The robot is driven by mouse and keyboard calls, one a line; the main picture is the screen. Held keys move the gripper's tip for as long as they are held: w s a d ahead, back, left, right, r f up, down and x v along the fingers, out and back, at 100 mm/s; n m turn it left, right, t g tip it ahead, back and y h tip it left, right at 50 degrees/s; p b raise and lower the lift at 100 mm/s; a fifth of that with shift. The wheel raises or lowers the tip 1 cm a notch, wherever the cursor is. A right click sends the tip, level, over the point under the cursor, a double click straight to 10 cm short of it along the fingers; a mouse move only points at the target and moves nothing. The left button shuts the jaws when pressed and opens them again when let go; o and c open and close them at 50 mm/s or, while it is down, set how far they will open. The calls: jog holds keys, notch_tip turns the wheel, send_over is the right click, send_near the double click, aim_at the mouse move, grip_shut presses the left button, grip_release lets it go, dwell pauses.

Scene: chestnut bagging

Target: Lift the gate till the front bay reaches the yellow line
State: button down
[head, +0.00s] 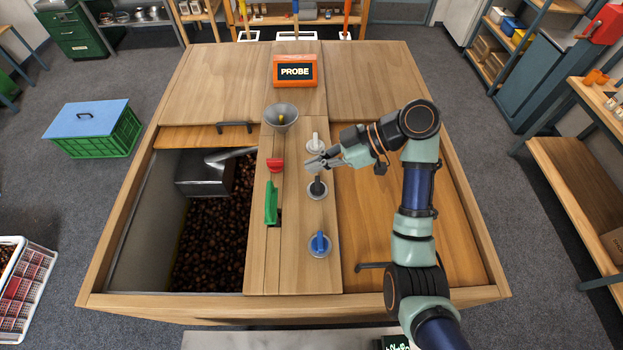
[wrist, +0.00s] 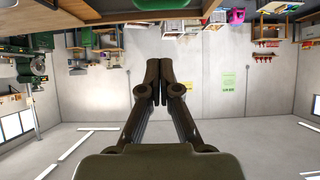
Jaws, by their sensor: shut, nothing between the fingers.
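The wooden bin bench (head: 388,300) has an open bay at left with dark chestnuts (head: 210,245) against a pale side wall (head: 145,220). I cannot make out a yellow line for certain. A green lever (head: 271,203) stands in a slot on the centre panel, with a red handle (head: 275,165) behind it; I cannot tell which works the gate. My gripper (head: 308,164) is shut and empty, above the panel near the white knob (head: 315,146) and the dark knob (head: 317,186), right of both handles. It also shows shut in the wrist view (wrist: 160,65).
A blue knob (head: 319,242) sits at the panel's front. A funnel (head: 281,118) and an orange PROBE display (head: 295,71) stand farther back. A wooden cover (head: 395,215) with a dark handle closes the right side.

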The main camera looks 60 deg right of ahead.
jog(key=s+f+p+x, duration=0.1)
jog(key=x, duration=1.2)
jog(key=shift+f+p, duration=0.4)
jog(key=shift+f, duration=0.1)
notch_tip(320, 180, down, 8)
jog(key=b, duration=0.6)
jog(key=shift+f+b, duration=0.1)
jog(key=shift+b, duration=0.25)
jog(key=shift+d, duration=0.1)
